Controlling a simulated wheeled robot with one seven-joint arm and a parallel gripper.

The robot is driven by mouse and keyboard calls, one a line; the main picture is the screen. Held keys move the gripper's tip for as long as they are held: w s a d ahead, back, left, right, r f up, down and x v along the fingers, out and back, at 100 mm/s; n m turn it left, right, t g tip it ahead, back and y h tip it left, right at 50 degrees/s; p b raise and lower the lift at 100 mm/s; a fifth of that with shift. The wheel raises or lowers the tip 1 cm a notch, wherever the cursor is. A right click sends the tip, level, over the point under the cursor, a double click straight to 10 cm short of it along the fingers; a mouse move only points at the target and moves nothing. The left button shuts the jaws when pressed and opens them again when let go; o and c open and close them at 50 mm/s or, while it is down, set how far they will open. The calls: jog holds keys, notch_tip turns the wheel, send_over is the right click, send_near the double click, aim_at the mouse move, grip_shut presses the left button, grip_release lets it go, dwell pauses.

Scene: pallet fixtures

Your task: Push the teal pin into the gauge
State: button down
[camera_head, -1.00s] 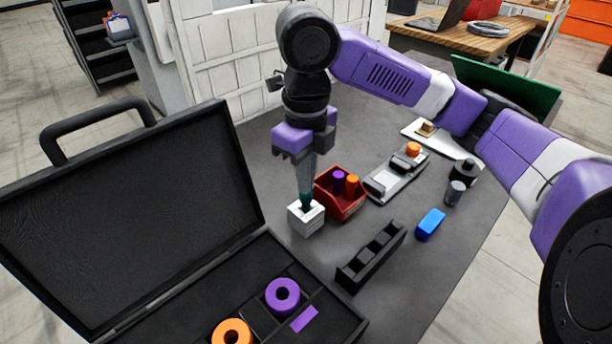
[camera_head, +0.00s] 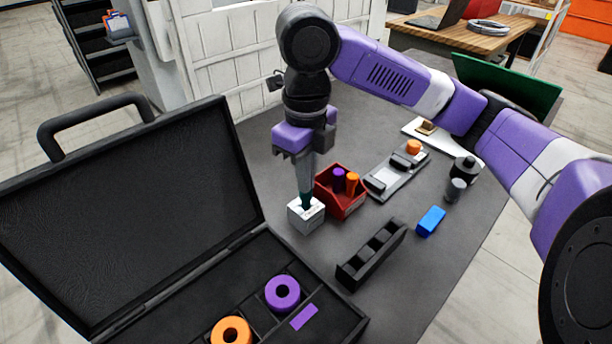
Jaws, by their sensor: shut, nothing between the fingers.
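The gauge (camera_head: 306,217) is a small white block on the dark table, left of the red bin. The teal pin (camera_head: 305,200) stands upright at the top of the gauge; only a short teal part shows below my fingers. My gripper (camera_head: 305,190) points straight down over the gauge, with its fingers shut and their tips at the pin's top. Whether the tips touch the pin, and how deep the pin sits, I cannot tell at this size.
A red bin (camera_head: 341,205) with purple and orange pegs stands close right of the gauge. An open black case (camera_head: 190,290) lies at the front left. A black slotted block (camera_head: 371,256), a blue block (camera_head: 431,221) and a grey fixture (camera_head: 396,178) stand to the right.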

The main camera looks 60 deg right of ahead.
notch_tip(320, 180, up, 8)
jog(key=p, duration=0.6)
jog(key=shift+p, duration=0.35)
